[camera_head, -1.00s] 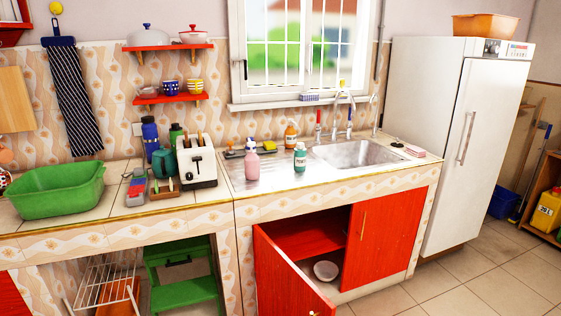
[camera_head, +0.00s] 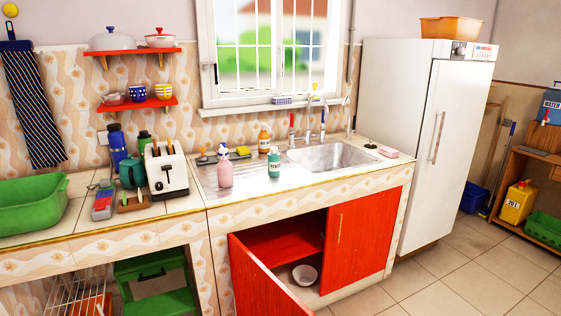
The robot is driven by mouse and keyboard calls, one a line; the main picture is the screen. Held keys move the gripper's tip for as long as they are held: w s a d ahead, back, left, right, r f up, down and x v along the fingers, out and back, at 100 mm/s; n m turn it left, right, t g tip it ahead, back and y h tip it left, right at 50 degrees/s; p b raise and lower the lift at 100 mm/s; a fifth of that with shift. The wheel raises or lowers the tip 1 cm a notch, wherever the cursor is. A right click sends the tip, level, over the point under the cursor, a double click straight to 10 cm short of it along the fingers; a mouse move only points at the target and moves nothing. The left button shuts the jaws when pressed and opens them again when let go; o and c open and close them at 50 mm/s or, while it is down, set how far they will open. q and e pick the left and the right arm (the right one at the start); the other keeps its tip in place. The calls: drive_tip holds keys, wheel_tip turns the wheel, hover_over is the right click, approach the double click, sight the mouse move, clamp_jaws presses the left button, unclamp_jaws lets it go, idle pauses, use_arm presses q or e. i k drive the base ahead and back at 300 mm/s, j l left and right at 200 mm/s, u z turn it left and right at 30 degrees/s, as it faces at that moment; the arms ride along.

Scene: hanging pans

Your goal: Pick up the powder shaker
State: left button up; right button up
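No item is clearly marked as a powder shaker. The likeliest is a small teal bottle (camera_head: 274,162) with a white label, upright on the steel drainboard left of the sink basin; its label is too small to read surely. A pink pump bottle (camera_head: 225,170) stands to its left, and an orange bottle (camera_head: 264,139) stands behind it by the wall. Neither of my grippers is in view, and nothing is touching these bottles.
The sink basin (camera_head: 333,156) and tall taps are right of the bottles. A white toaster (camera_head: 168,174) stands on the left counter. An open red cabinet door (camera_head: 262,281) juts out below the sink. The tiled floor (camera_head: 440,283) at right is clear.

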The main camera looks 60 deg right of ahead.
sight(273, 160)
drive_tip(key=l+u, duration=0.1)
drive_tip(key=l, duration=2.6)
